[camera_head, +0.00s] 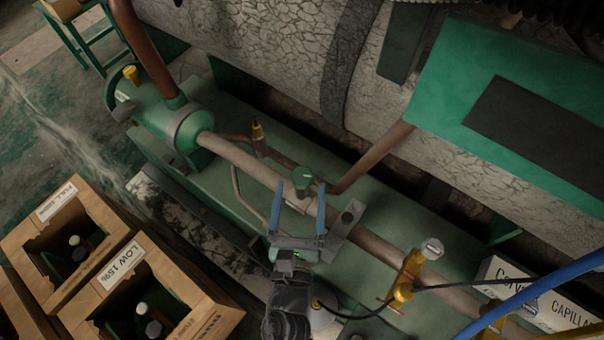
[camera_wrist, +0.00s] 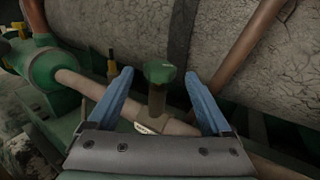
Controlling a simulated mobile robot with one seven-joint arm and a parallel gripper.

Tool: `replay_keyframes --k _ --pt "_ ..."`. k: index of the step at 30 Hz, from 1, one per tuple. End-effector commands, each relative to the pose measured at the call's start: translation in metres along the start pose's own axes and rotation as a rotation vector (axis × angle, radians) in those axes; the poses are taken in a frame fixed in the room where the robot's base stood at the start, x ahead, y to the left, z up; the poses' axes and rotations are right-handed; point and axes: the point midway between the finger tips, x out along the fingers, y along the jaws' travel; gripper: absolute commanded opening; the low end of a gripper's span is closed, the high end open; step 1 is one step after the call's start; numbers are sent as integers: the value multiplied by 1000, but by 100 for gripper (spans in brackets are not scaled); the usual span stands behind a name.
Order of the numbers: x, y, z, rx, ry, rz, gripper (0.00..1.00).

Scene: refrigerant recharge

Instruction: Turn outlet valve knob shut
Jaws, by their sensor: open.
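The outlet valve knob, a dark green faceted cap (camera_head: 302,178), sits on a short stem on the copper-brown pipe (camera_head: 245,160). It also shows in the wrist view (camera_wrist: 159,72), upright and ahead of my gripper, between the lines of the two fingers. My gripper (camera_head: 301,198) has two blue fingers spread apart, and in the wrist view its fingertips (camera_wrist: 158,82) stand to the left and right of the knob's stem. I see a gap on each side and no contact. A small pale tag (camera_wrist: 146,128) hangs at the stem base.
A brass valve (camera_head: 404,282) with a pale cap sits farther right on the pipe. A yellow-capped fitting (camera_head: 131,75) and a brass stem (camera_head: 258,135) are at left. Open cardboard boxes (camera_head: 130,285) with bottles stand lower left. A green panel (camera_head: 450,75) overhangs upper right. A blue hose (camera_head: 530,295) crosses lower right.

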Motion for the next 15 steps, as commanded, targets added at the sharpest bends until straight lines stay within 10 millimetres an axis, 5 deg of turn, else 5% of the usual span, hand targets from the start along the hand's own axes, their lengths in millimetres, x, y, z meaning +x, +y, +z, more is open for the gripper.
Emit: replay_keyframes --k 6,15 --pt "32 0 0 -1 -1 -1 84" --pt "43 0 0 -1 1 0 84"
